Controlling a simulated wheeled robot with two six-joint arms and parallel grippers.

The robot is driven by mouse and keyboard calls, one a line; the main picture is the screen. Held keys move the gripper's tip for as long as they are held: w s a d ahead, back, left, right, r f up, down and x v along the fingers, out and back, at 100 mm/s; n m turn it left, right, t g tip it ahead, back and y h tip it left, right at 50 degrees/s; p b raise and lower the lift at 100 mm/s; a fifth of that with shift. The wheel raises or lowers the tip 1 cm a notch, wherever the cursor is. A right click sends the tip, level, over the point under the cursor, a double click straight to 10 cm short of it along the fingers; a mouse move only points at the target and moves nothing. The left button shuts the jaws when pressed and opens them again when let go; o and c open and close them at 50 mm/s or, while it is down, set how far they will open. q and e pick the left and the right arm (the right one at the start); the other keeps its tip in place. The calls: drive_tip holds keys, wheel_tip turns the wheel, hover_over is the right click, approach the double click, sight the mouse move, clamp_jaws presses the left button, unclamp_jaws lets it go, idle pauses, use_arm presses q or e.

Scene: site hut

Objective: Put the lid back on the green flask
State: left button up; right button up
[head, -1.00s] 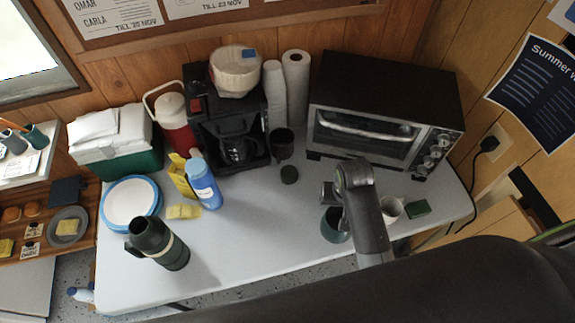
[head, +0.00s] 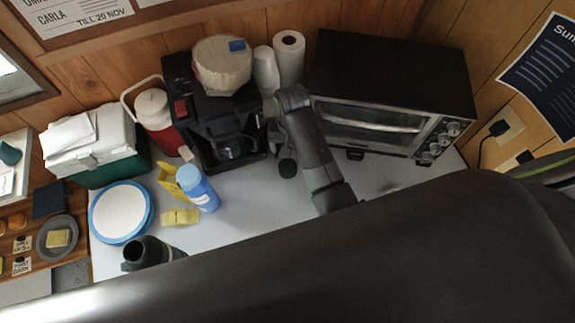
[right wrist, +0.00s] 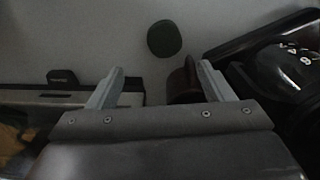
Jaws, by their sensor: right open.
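The dark green flask (head: 150,252) stands at the table's front left with its mouth open, its lower part hidden by my arm. A small round dark green lid (head: 287,168) lies flat on the table in front of the coffee maker. In the right wrist view the lid (right wrist: 164,38) lies beyond my fingertips, roughly centred between them and apart from them. My right gripper (right wrist: 160,73) is open and empty. My left gripper is not in view.
A dark brown mug (right wrist: 184,82) stands close to the right-hand finger in the wrist view. The coffee maker (head: 205,115) and toaster oven (head: 390,80) stand behind.

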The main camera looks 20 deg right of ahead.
hover_over(288, 166)
drive_tip(key=f, duration=0.5)
drive_tip(key=shift+s+d, duration=0.1)
drive_tip(key=shift+d, duration=0.25)
drive_tip(key=shift+f+p, duration=0.3)
drive_tip(key=shift+f, duration=0.35)
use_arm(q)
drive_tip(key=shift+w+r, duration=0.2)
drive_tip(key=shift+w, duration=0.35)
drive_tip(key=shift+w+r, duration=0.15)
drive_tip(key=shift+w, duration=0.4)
use_arm(e)
drive_tip(key=shift+f, duration=0.15)
drive_tip(key=shift+a+f, duration=0.1)
drive_tip(key=shift+f, duration=0.15)
drive_tip(key=shift+a+f, duration=0.15)
drive_tip(key=shift+f, duration=1)
drive_tip(key=shift+a+f, duration=0.15)
drive_tip(key=shift+f, duration=0.95)
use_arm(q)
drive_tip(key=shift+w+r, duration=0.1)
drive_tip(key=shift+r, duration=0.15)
